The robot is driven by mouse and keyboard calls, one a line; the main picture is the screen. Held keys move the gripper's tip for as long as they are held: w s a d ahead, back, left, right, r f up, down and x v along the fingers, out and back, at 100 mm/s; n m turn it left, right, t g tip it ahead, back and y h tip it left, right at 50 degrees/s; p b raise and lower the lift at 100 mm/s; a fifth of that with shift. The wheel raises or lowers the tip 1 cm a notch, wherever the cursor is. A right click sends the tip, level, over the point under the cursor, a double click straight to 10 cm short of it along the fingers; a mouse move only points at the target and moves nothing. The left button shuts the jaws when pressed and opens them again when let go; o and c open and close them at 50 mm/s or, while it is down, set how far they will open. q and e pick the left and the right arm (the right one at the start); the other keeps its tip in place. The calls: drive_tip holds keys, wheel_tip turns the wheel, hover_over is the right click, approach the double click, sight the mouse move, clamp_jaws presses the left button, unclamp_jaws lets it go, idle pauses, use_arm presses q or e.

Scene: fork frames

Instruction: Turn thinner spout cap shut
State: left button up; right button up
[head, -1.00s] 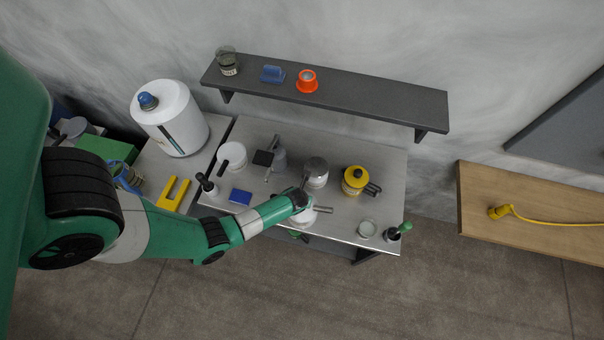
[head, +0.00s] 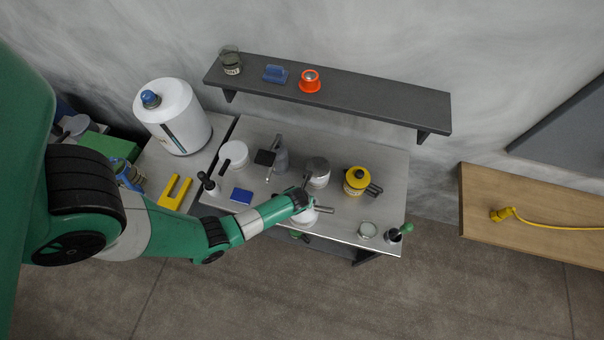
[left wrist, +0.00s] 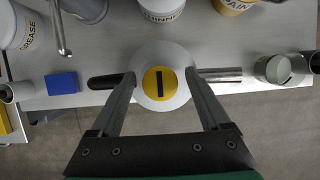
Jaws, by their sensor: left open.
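A white, round-topped vessel (left wrist: 180,100) stands at the bench's front edge in the left wrist view. On top is a yellow round cap (left wrist: 160,83) with a dark bar across it, running away from me. A black handle (left wrist: 105,80) shows at the vessel's left and a metal tube (left wrist: 220,75) at its right. My left gripper (left wrist: 160,74) is open, its fingers on either side of the vessel's top, with the cap between them. I cannot tell whether the fingers touch the vessel. In the head view the gripper (head: 303,206) hides most of the vessel. My right gripper is out of view.
A can with a partly cut-off label, apparently THINNER (left wrist: 162,12), stands behind the vessel. A blue block (left wrist: 62,83) lies to the left, and a round pale container (left wrist: 273,69) stands to the right. A yellow can (head: 356,181) and a wall shelf (head: 370,98) are farther back.

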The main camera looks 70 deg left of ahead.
use_arm(q)
drive_tip(key=v, duration=1.1)
drive_tip(key=shift+s+r, duration=0.1)
